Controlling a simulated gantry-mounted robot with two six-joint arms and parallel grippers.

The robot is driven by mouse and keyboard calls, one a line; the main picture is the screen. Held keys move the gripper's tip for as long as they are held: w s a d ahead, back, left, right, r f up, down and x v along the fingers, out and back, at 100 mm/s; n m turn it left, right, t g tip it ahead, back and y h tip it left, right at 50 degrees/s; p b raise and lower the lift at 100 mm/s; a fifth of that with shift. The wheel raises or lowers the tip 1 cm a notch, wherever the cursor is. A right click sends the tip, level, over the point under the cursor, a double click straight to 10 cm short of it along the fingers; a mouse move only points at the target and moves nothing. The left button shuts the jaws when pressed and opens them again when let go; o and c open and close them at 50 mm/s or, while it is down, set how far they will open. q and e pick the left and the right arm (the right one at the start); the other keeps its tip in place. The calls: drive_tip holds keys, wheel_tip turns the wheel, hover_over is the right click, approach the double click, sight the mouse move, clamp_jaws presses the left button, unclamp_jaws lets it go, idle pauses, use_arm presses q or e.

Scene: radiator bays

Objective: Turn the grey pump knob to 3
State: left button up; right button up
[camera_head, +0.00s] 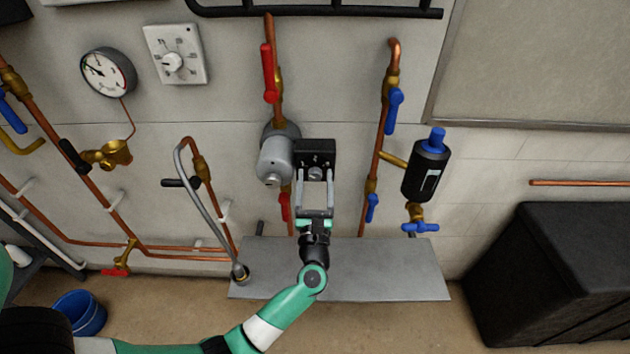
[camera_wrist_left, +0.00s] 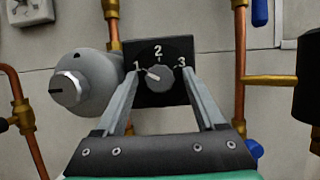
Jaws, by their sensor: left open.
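The grey pump knob (camera_head: 315,173) sits on the black face of the pump's control box (camera_head: 314,152). In the left wrist view the knob (camera_wrist_left: 160,78) has a white mark pointing left toward the 1, on a dial marked 1, 2 and 3. My left gripper (camera_head: 315,190) is open in front of the control box. In the wrist view its two fingers (camera_wrist_left: 159,85) stand on either side of the knob, with gaps between them and it. How far the fingertips reach along the knob is hard to tell. My right gripper is not in view.
The grey pump body (camera_head: 277,160) is just left of the control box. A red-handled valve (camera_head: 269,72) is above, and a blue-capped black cylinder (camera_head: 427,168) is to the right. A grey shelf (camera_head: 390,265) lies below. A black box (camera_head: 550,270) stands at right.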

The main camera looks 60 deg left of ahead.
use_arm(q)
clamp_jaws()
idle(0.3)
